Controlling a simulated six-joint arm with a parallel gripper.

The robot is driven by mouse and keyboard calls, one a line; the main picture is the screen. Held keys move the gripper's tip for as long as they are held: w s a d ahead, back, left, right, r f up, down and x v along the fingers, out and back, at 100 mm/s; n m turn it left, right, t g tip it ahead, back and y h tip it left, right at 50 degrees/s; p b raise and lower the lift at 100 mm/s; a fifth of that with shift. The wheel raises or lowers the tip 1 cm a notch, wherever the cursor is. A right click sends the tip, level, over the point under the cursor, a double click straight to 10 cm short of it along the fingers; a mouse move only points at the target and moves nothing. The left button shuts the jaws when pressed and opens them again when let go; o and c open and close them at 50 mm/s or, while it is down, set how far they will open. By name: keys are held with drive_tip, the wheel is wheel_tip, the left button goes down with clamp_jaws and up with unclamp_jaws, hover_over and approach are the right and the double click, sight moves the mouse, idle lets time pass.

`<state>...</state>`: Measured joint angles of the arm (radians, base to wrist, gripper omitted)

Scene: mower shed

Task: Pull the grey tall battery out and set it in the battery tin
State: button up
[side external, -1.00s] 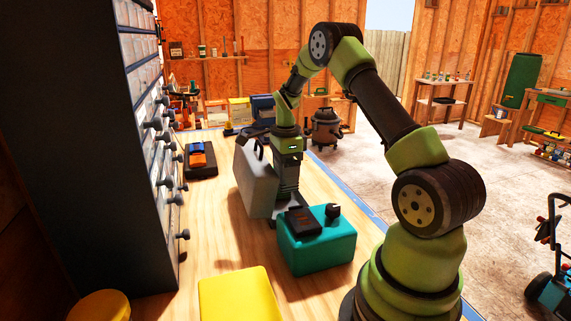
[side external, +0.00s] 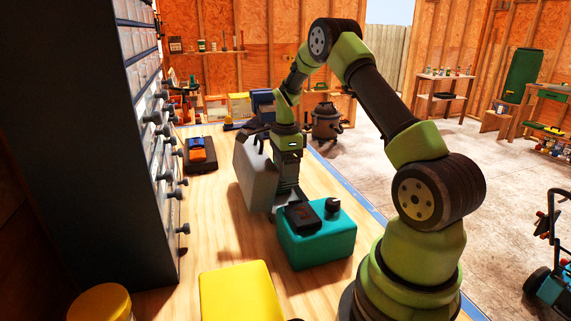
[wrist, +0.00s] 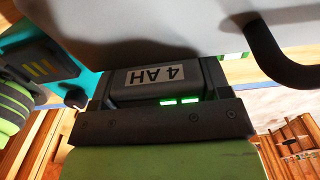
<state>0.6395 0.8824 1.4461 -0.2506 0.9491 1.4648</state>
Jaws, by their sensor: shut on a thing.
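The grey battery (wrist: 200,84) shows in the wrist view with a white "4 AH" label, upside down, and two lit green marks. My gripper (side external: 287,190) points down and is shut on this battery. In the side view it is between a light grey upright case (side external: 256,178) and a teal box (side external: 318,246). The battery's lower end is hidden, so I cannot tell whether it is still seated. I cannot tell for sure which container is the battery tin.
A black block (side external: 302,216) and a knob (side external: 333,206) sit on the teal box. A yellow box (side external: 240,293) stands at the front. An orange and blue item (side external: 198,148) lies on a dark base by the drawer cabinet (side external: 95,130). Bench between them is clear.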

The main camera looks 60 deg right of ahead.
drive_tip(key=shift+f, duration=1.9)
drive_tip(key=shift+f, duration=0.15)
